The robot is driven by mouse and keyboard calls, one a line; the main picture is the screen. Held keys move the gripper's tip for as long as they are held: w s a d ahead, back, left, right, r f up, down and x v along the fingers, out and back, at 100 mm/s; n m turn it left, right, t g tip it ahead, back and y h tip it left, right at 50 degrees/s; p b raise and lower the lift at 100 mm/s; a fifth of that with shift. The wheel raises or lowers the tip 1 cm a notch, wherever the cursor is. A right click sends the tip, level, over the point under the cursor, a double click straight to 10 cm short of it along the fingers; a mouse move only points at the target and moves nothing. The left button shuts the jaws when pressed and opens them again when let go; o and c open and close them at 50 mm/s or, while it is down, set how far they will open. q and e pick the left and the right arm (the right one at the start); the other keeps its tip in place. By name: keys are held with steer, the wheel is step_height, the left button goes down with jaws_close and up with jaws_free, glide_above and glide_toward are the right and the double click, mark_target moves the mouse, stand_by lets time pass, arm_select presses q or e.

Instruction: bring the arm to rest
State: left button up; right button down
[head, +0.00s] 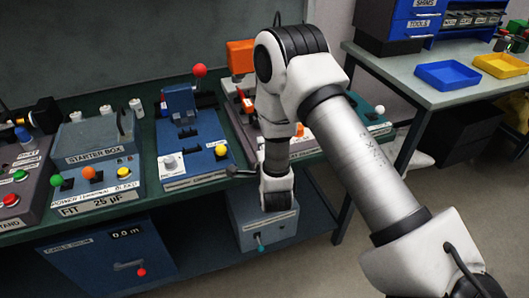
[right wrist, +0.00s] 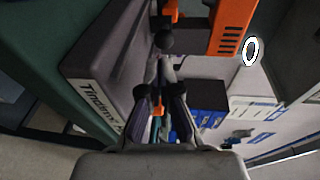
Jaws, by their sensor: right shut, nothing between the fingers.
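My right arm (head: 370,160) reaches in from the lower right of the head view, and its wrist hangs in front of the bench. My right gripper (head: 237,171) points left, close to the front edge of the bench, right of the blue device with the yellow knob. In the right wrist view the gripper fingers (right wrist: 148,93) are together with nothing between them. A grey device with a white label (right wrist: 95,98) lies beyond and to the left of them. My left gripper is not seen.
The green bench (head: 145,200) carries a starter box (head: 88,140), a blue device (head: 190,150) and an orange block (head: 241,56). A grey box (head: 262,222) stands below the wrist. A side table (head: 410,90) holds blue (head: 447,75) and yellow (head: 499,66) trays. Floor is open at lower right.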

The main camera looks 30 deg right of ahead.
steer(key=s+a+f+n+g+y, duration=0.2)
steer(key=s+f+n+g, duration=0.3)
steer(key=s, duration=0.6)
steer(key=s+a+f+n+g+y+p, duration=0.1)
steer(key=s+a+f+n+g+y, duration=0.1)
steer(key=s+a+f+n+g, duration=0.3)
steer(key=s+a+f+n+g+y, duration=0.3)
steer(key=s+f+n+g, duration=0.2)
steer(key=s+f+n, duration=0.6)
steer(key=s+n, duration=0.1)
steer(key=s, duration=0.5)
steer(key=shift+s+a+f+n, duration=0.25)
steer(key=shift+s+a+n, duration=0.05)
steer(key=shift+a, duration=0.1)
